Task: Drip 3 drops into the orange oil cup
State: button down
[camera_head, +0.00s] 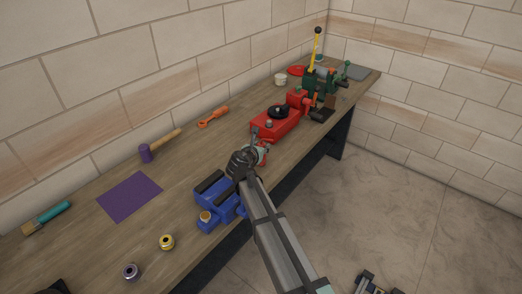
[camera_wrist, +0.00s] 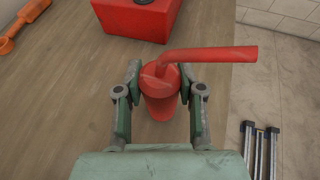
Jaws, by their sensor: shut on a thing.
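My gripper (camera_wrist: 162,85) is shut on a red oil can (camera_wrist: 160,100), whose long spout (camera_wrist: 215,55) points to the right in the wrist view. In the head view my gripper (camera_head: 257,156) is over the table between the blue and red machines, hiding most of the can. A small round orange-topped fitting (camera_head: 206,216) on the front of the blue machine (camera_head: 221,203) may be the orange oil cup. It is too small to be sure. The gripper is apart from it, farther along the table. No drops show.
A red machine (camera_head: 276,125) stands just beyond the gripper, and a green machine (camera_head: 320,83) farther back. A yellow ring-like part (camera_head: 167,242), a grey one (camera_head: 131,271), a purple mat (camera_head: 130,196) and a mallet (camera_head: 158,146) lie at left.

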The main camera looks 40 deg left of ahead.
notch_tip(320, 180, up, 19)
jog(key=b, duration=0.4)
jog(key=shift+r, duration=0.2)
